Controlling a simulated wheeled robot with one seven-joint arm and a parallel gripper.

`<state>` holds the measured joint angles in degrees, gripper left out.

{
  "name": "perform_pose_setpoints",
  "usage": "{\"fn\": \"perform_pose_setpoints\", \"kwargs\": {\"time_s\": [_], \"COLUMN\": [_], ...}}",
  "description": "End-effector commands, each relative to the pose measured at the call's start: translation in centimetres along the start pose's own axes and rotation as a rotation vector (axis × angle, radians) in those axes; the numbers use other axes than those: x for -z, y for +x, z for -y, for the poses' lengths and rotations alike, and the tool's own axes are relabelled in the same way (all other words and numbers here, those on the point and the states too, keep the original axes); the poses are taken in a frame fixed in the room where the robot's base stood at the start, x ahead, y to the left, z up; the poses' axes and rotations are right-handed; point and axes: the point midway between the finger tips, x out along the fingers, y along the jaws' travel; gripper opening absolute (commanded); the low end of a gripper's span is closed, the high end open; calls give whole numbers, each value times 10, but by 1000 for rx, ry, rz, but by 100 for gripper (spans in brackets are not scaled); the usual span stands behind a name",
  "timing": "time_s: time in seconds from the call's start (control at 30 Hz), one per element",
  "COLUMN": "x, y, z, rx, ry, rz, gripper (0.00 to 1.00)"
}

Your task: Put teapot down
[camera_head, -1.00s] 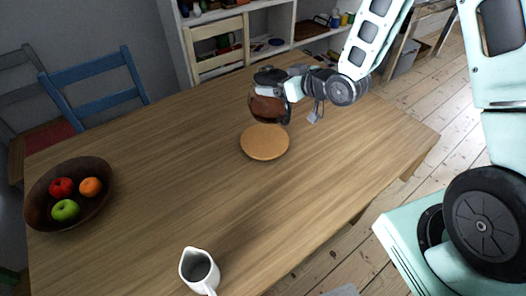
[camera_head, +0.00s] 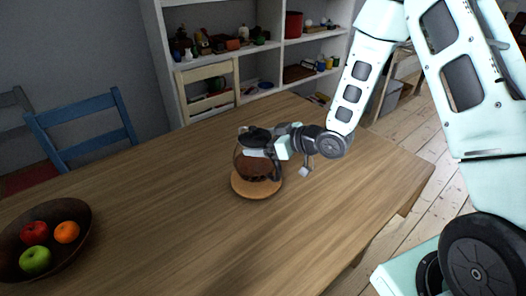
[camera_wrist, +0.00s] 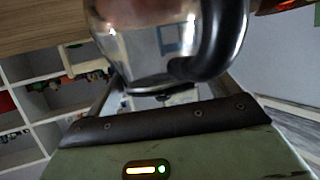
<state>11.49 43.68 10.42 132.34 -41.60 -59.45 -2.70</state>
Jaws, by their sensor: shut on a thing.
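The teapot (camera_head: 256,163) is a glass pot with a black lid, a black handle and brown liquid inside. In the head view it is upright over the round wooden trivet (camera_head: 243,189); I cannot tell whether it touches the trivet. My gripper (camera_head: 273,147) is at the pot's right side, shut on the teapot. In the wrist view the teapot's glass and curved black handle (camera_wrist: 222,42) fill the top middle, close to my gripper (camera_wrist: 165,95). The fingertips are partly hidden by the pot.
A dark bowl (camera_head: 75,252) with two apples and an orange stands at the table's left. The wooden table (camera_head: 170,225) is clear around the trivet. A blue chair (camera_head: 85,122), a cream chair (camera_head: 207,90) and a shelf (camera_head: 268,48) stand behind the table.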

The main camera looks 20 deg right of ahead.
Motion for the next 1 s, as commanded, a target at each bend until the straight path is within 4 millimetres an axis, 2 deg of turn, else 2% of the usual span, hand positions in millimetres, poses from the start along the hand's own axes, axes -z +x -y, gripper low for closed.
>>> {"fn": "perform_pose_setpoints", "kwargs": {"time_s": [0.23, 0.67, 0.7, 0.73, 1.0], "x": [-27, -32, -33, -32, -30], "y": [11, 14, 13, 13, 12], "z": [0, 0, 0, 0, 0], "rx": [-1, -1, -1, -1, -1], "ry": [2, 0, 1, 1, 1], "rz": [-1, -3, 1, 1, 1], "gripper": [17, 17, 96, 100, 100]}}
